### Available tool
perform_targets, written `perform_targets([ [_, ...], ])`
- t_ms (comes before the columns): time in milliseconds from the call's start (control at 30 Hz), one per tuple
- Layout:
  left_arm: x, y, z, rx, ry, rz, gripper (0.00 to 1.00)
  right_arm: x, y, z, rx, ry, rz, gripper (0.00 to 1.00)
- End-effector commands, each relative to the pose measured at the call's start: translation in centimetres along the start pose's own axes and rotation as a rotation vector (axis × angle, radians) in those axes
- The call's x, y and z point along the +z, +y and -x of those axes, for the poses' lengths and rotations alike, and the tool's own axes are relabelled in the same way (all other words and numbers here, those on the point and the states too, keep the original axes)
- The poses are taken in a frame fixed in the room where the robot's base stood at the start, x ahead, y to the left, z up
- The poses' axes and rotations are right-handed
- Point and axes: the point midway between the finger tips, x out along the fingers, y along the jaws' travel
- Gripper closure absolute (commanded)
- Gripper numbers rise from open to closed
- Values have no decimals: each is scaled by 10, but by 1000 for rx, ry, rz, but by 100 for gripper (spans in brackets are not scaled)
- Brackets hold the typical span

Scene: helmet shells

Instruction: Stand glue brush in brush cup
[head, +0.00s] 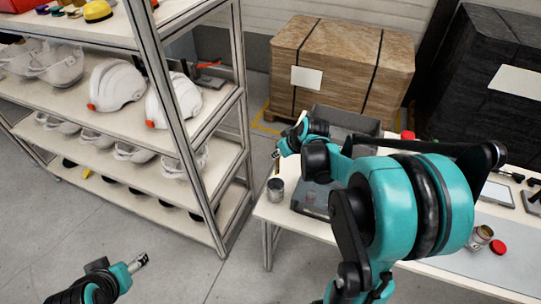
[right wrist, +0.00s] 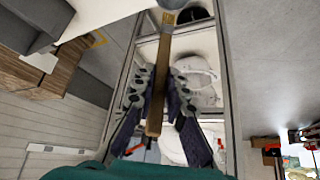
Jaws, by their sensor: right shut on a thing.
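My right gripper (head: 281,152) is over the left end of the white table. It is shut on the glue brush (head: 277,168), which hangs down above a small grey cup (head: 276,190), likely the brush cup. From this angle I cannot tell whether the brush tip is inside the cup or just above it. In the right wrist view the brush's flat wooden handle (right wrist: 154,112) runs between the two fingers (right wrist: 157,100), with a yellowish and grey part at its far end. My left gripper (head: 138,262) is low at the left, over the floor, away from the table; its jaws are too small to read.
A grey tray (head: 307,203) lies right beside the cup, with a grey bin (head: 345,122) behind. A shelf rack (head: 195,140) with white helmet shells stands left, across a floor gap. An open tin (head: 482,235) and red lid (head: 498,247) are at the table's right.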

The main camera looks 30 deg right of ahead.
Motion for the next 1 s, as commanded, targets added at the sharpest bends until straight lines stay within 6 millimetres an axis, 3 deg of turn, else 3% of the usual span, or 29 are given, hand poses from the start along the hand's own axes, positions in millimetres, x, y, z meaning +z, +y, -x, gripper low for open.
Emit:
perform_targets([
  [367,5,0,-6,0,0,0,32,6,3,-7,0,4,8,100],
  [1000,26,0,-36,0,0,0,32,32,3,-46,-1,4,7,100],
])
